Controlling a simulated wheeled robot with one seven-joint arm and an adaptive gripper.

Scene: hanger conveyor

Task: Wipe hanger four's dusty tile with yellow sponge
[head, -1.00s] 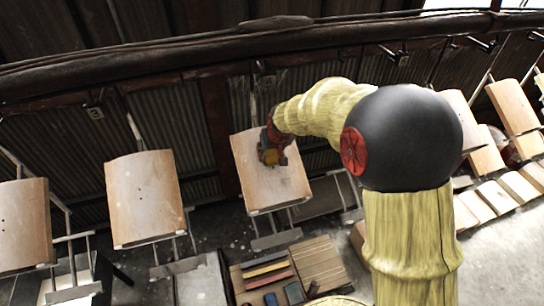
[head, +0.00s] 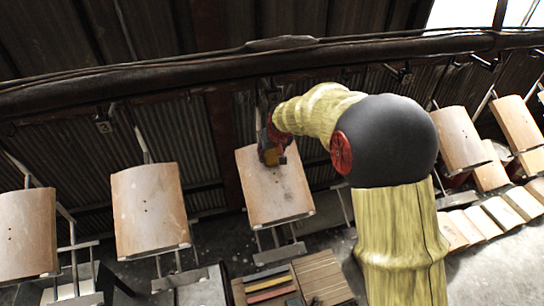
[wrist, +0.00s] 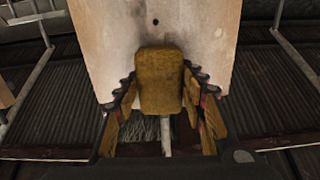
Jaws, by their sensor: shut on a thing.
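My gripper (head: 272,156) is at the upper edge of a pale tan tile (head: 277,198) hanging just right of the one under the "3" sign. In the wrist view my gripper (wrist: 163,105) is shut on the yellow sponge (wrist: 161,82), whose worn, brownish-yellow block sticks out between the jaws. The sponge overlaps the tile's edge (wrist: 100,50) in that view; I cannot tell whether it touches the face. The tile's face has small dark holes and faint greyish marks. The hanger's number sign is hidden or unreadable behind my arm.
The "3" sign (head: 103,127) is above the neighbouring tile (head: 150,208), with another tile (head: 26,234) farther left. More tiles (head: 460,140) hang at right. A dark overhead rail (head: 190,74) crosses above. A board with coloured strips (head: 268,284) lies below.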

